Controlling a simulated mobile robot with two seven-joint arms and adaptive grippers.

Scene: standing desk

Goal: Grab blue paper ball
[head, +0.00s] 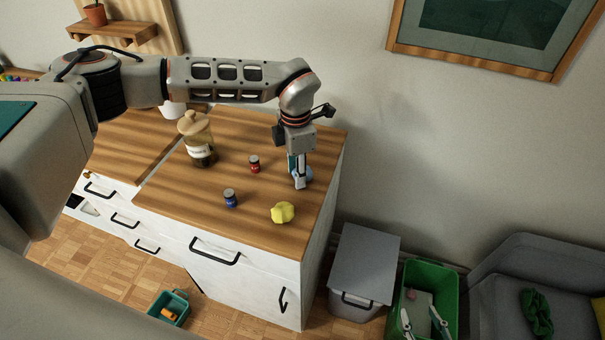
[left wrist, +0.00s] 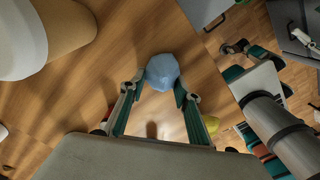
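The blue paper ball (head: 308,175) lies on the wooden desk top near its right edge, partly hidden by my left gripper (head: 299,184). In the left wrist view the crumpled ball (left wrist: 162,72) sits between the fingertips of my left gripper (left wrist: 160,86). The fingers are spread about the ball's width, one on each side, with little or no gap. I cannot tell whether they touch it. My right gripper (head: 424,322) is low at the bottom right, in front of the green bin, its two fingers apart and empty.
A yellow paper ball (head: 283,212), a blue-labelled jar (head: 230,198) and a red jar (head: 254,164) stand near the left gripper. A larger lidded jar (head: 200,145) is further left. A grey bin (head: 364,262) and green bin (head: 451,290) stand right of the desk.

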